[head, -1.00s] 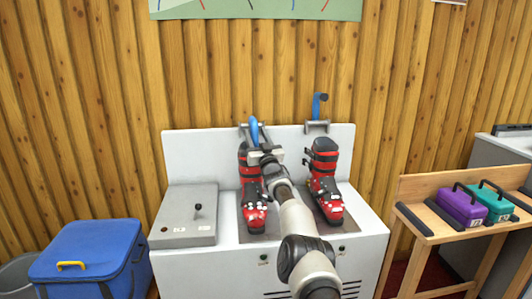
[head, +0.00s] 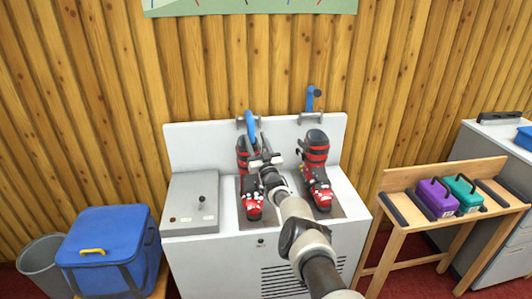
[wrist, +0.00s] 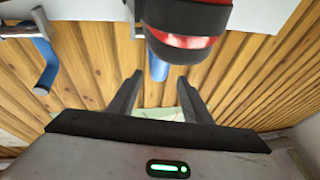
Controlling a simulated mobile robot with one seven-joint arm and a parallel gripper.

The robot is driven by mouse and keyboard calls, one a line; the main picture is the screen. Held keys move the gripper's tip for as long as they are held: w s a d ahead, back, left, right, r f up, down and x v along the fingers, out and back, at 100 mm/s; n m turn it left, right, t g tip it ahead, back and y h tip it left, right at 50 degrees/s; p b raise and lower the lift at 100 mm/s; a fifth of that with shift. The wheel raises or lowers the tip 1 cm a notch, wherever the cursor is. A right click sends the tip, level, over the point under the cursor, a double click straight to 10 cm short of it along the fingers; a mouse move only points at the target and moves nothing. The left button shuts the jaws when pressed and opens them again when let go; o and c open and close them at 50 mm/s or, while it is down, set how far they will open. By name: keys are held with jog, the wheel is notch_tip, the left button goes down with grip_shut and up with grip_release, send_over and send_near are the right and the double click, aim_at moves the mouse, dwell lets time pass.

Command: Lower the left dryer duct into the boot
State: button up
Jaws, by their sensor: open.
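The left dryer duct (head: 251,127), a blue tube, rises from its bracket on the white dryer's back panel, above the left boot (head: 250,203). That boot is red and black and stands upright. My gripper (head: 263,158) is open, in front of the left duct and over the boot's upper part, hiding some of both. In the wrist view the blue duct (wrist: 158,67) shows beyond the open jaws (wrist: 160,92), with a red and black boot cuff (wrist: 190,30) close above it in the picture. I cannot tell whether the duct's end is inside the boot.
The right boot (head: 316,174) stands beside the left one, with the right duct (head: 311,99) raised behind it. A grey lidded box (head: 190,202) is on the dryer's left. A blue cooler (head: 108,240) and a wooden bench (head: 440,225) flank the dryer.

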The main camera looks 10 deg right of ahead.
jog(key=p+v, duration=0.6)
jog(key=v, duration=0.6)
jog(key=shift+s, duration=0.35)
jog(key=shift+d+f, duration=0.1)
jog(key=shift+d, duration=0.05)
